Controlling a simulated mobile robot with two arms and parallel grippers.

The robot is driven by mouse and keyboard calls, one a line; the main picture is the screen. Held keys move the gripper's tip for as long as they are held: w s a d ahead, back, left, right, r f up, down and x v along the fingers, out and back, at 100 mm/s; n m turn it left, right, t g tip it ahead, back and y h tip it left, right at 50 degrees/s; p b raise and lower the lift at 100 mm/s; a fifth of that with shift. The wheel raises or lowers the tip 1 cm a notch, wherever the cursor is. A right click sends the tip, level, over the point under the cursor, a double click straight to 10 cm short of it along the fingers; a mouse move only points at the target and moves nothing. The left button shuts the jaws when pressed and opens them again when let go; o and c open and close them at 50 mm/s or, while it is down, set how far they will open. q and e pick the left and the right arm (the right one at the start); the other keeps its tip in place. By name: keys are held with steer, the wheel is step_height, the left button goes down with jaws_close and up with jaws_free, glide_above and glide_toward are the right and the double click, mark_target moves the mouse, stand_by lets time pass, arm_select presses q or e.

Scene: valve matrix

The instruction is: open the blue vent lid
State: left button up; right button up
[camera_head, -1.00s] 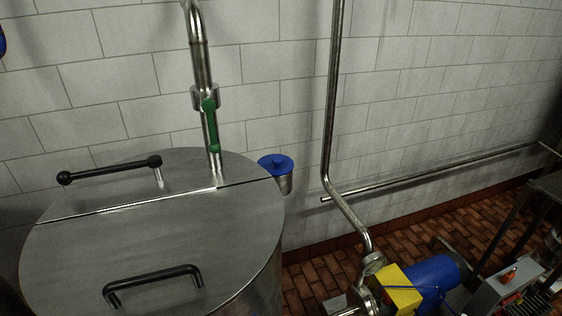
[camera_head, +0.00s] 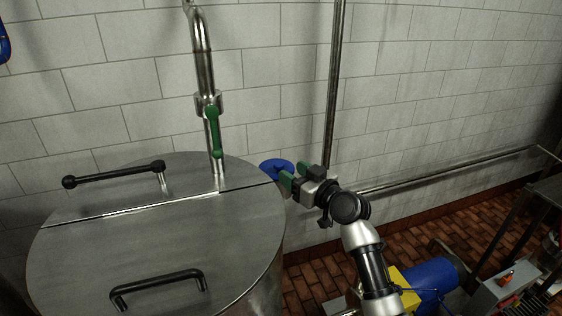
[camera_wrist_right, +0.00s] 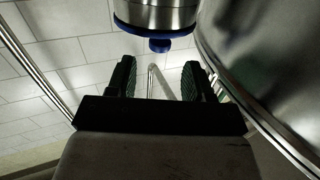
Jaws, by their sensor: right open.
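The blue vent lid (camera_head: 272,167) sits on a small metal vent beside the rim of the steel tank (camera_head: 235,235). In the head view my right gripper partly covers the lid. In the right wrist view, which looks upside down, the lid (camera_wrist_right: 136,26) lies on the metal vent (camera_wrist_right: 158,10), with its blue knob (camera_wrist_right: 160,45) pointing down in the picture. My right gripper (camera_head: 286,177) is open, with its fingers close to the lid. In the wrist view its two fingers (camera_wrist_right: 158,72) are apart and the knob appears just beyond their tips. My left gripper is not in view.
The tank top has black handles (camera_head: 155,284). A pipe with a green valve handle (camera_head: 214,133) rises behind it. A vertical pipe (camera_head: 335,80) stands behind my right arm. A blue motor (camera_head: 437,281) sits on the brick floor at the lower right.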

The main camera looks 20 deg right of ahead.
mark_target(282, 166)
steer(key=p+x, duration=0.1)
steer(key=x, duration=0.4)
steer(key=shift+w, duration=0.1)
jaws_close()
